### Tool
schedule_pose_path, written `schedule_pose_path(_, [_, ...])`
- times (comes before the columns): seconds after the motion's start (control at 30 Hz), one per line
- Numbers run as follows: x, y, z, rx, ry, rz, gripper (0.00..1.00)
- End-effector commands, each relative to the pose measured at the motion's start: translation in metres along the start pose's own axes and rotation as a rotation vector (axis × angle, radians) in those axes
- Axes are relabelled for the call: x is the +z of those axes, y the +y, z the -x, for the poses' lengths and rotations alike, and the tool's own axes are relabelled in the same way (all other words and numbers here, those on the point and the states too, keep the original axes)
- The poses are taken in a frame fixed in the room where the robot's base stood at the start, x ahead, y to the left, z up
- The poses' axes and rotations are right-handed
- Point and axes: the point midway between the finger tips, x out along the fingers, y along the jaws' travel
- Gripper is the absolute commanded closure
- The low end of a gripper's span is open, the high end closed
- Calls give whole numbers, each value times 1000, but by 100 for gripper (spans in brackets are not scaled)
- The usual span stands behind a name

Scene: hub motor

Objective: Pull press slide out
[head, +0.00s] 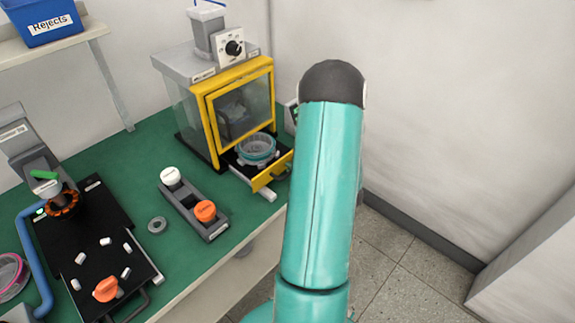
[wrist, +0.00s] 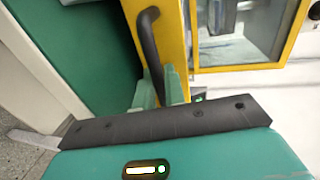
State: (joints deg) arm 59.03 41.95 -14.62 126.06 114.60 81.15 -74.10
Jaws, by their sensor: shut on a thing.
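The press (head: 215,95) is a grey and clear box with a yellow frame at the back of the green bench. Its slide (head: 236,162) sticks out at the front, with a yellow front plate (head: 272,172) and a round teal part (head: 257,148) resting on it. In the wrist view the slide's yellow front (wrist: 168,22) carries a black bar handle (wrist: 148,38). My gripper (wrist: 162,92) has its two teal fingers shut around the lower end of this handle. In the head view my arm hides the gripper.
A grey holder (head: 194,207) with a white and an orange knob stands in front of the press, beside a grey ring (head: 157,225). A black fixture (head: 95,240) with small white pieces is at left. The floor right of the bench is clear.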

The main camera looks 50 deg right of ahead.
Motion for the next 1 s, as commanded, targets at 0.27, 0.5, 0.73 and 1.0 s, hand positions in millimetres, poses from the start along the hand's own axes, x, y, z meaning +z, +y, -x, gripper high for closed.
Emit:
schedule_pose_path(0.27, [1, 0, 1, -2, -3, 1, 100])
schedule_pose_path(0.5, [1, 0, 1, -1, -3, 0, 72])
schedule_pose_path(0.73, [0, 0, 2, 0, -1, 0, 72])
schedule_pose_path(1.0, [-1, 0, 39, -1, 3, 0, 72])
